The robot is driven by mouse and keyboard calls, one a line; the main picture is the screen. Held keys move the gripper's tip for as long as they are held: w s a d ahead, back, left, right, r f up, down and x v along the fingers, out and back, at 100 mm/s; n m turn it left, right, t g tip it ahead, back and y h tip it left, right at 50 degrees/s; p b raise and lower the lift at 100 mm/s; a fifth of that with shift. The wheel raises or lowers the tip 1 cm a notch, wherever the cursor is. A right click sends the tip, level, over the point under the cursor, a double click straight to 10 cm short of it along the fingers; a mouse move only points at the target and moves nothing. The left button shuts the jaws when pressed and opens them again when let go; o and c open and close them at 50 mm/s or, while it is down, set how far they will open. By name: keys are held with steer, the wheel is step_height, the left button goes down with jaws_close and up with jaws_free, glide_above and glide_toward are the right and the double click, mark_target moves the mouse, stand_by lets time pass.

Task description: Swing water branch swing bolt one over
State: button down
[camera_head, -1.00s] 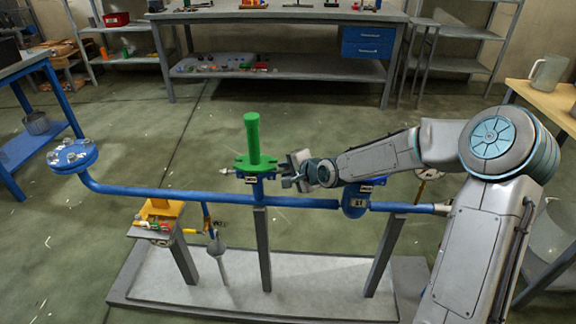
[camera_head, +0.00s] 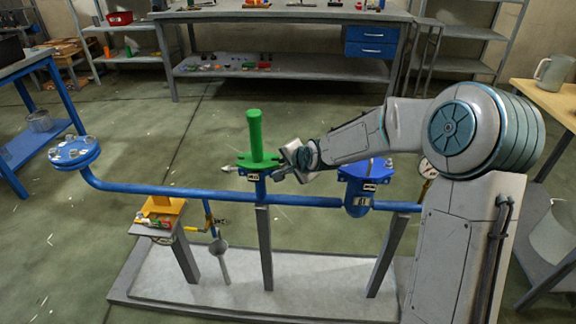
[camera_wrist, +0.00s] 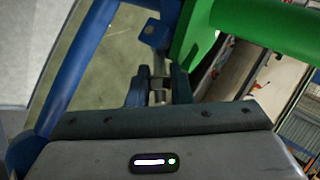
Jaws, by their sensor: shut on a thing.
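The green upright pipe (camera_head: 255,138) with its eared flange stands on a blue branch with a small label (camera_head: 254,177), on the blue pipe line. A metal swing bolt (camera_head: 226,168) sticks out to the left of the flange, roughly level. My gripper (camera_head: 281,171) is at the right side of the flange. In the wrist view, my gripper (camera_wrist: 158,88) is shut on a small metal swing bolt (camera_wrist: 157,84) between its dark fingers. The green flange (camera_wrist: 262,22) passes close at the upper right there. In the head view my fingers mostly hide this bolt.
A blue flanged fitting (camera_head: 366,170) stands right of the branch, with a gauge (camera_head: 427,169) beyond it. A blue end flange (camera_head: 74,152) is at the far left. Floor behind the pipe is open.

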steer(key=c, duration=1.5)
jaws_free()
steer(key=shift+a+r, duration=0.1)
steer(key=shift+c, duration=0.2)
